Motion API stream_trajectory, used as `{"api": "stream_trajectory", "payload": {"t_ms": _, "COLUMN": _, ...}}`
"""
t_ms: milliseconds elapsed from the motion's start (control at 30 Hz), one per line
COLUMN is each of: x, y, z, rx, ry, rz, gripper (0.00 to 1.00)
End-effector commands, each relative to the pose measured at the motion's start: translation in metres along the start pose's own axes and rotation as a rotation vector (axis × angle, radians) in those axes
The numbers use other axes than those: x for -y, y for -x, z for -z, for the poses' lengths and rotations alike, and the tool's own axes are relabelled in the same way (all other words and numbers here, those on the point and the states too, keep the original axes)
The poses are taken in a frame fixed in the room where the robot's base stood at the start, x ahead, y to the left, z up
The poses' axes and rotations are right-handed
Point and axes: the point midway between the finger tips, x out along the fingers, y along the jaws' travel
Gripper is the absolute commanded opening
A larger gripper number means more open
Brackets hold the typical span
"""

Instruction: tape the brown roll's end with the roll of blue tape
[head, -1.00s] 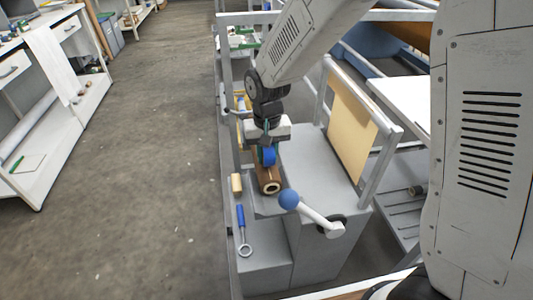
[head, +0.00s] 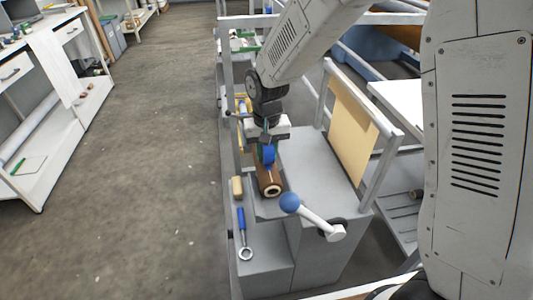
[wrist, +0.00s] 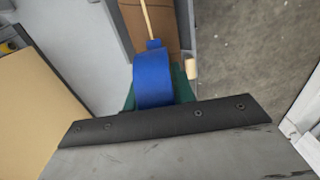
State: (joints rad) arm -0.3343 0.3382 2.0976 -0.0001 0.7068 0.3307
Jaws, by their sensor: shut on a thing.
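The brown roll (head: 271,182) lies on the grey press bed, its open end facing the head camera. A thin pale strip runs along its top, also seen on the brown roll in the wrist view (wrist: 165,22). My gripper (head: 267,145) is shut on the roll of blue tape (head: 268,156), held upright just over the brown roll. In the wrist view the blue tape (wrist: 153,82) sits between green finger pads. A small blue piece shows at its far edge, by the pale strip's end. I cannot tell whether the tape touches the brown roll.
A crank lever with a blue ball knob (head: 290,202) stands close in front of the brown roll. A small tan block (head: 237,188) and a blue-handled tool (head: 241,228) lie to the left. A framed tan sheet (head: 353,125) rises at right. The floor aisle at left is clear.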

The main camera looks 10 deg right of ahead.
Motion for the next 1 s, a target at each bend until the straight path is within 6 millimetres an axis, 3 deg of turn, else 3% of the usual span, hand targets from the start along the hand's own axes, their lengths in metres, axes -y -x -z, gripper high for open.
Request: {"api": "stream_trajectory", "payload": {"t_ms": 1000, "x": 0.000, "y": -0.001, "z": 0.015, "rx": 0.000, "ry": 0.000, "rz": 0.000, "gripper": 0.04}}
